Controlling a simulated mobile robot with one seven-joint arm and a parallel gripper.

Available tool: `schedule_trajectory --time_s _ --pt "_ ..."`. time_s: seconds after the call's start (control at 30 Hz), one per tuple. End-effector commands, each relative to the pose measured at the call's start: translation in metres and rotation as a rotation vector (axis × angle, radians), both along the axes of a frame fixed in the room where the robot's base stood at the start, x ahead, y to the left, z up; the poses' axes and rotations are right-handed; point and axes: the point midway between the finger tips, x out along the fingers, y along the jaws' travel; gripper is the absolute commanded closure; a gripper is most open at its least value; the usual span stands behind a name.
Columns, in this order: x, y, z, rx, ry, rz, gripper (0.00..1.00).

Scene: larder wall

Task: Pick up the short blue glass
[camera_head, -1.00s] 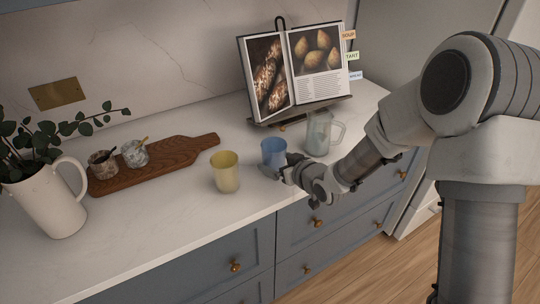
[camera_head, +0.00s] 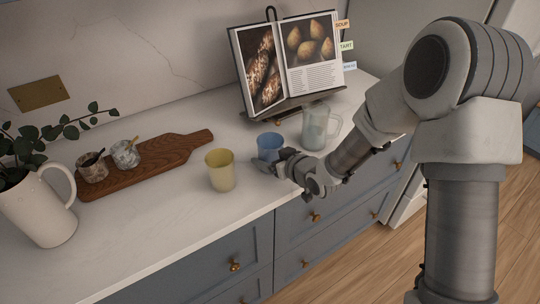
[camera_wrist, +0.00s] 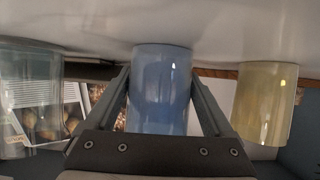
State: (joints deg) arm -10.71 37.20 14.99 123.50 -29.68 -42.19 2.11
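The short blue glass (camera_head: 268,145) stands upright on the white counter, between a yellow glass and a clear glass jug. My gripper (camera_head: 277,166) is at its front right side, low near the counter, and covers part of its lower right. In the wrist view the picture is upside down, with the counter at the top. There the blue glass (camera_wrist: 160,85) fills the space between the two fingers of my gripper (camera_wrist: 160,75), one on each side. The fingers are spread, and narrow gaps seem to show beside the glass. Contact is hard to judge.
The yellow glass (camera_head: 220,171) stands close on the left. The clear jug (camera_head: 314,128) is close behind on the right. A cookbook (camera_head: 290,62) on a stand, a wooden board (camera_head: 145,167) with two small pots, and a white pitcher (camera_head: 38,212) are farther off.

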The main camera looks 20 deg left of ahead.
Motion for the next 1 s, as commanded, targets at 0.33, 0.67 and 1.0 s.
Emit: schedule_trajectory --time_s 0.33,0.67,1.0 --pt "0.001 0.0 0.001 0.002 -0.002 -0.001 0.96" --pt "0.001 0.0 0.005 0.002 -0.004 0.0 0.96" --pt "0.001 0.001 0.028 0.003 -0.005 0.001 0.96"
